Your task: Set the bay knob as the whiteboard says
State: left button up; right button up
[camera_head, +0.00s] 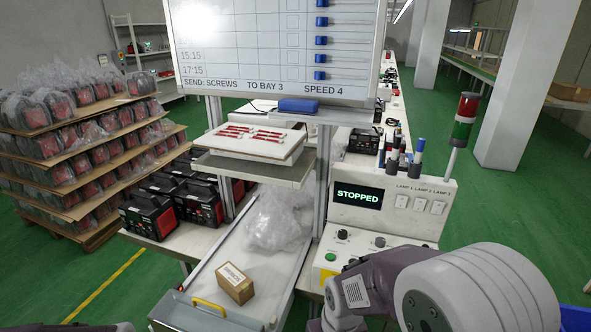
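The whiteboard (260,50) at the top reads "SEND: SCREWS TO BAY 3 SPEED 4". The white control panel (412,219) stands right of centre, with a dark display (357,195) reading "STOPPED". On its sloped front are a dark left knob (342,235) and a dark right knob (379,241). Their labels and pointer positions are too small to read, so I cannot tell which is the bay knob. My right arm comes in from the lower right and covers the panel's lower right part. Its fingertips do not show. My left gripper is not in view.
A green button (331,257) sits below the left knob. Lamp switches (420,203) and a signal tower (463,128) are on the panel. Left of the panel, a tray (208,313) holds a small cardboard box (233,284) and clear plastic (275,218).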

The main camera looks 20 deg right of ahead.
aim_at(379, 243)
jog(key=z, duration=1.35)
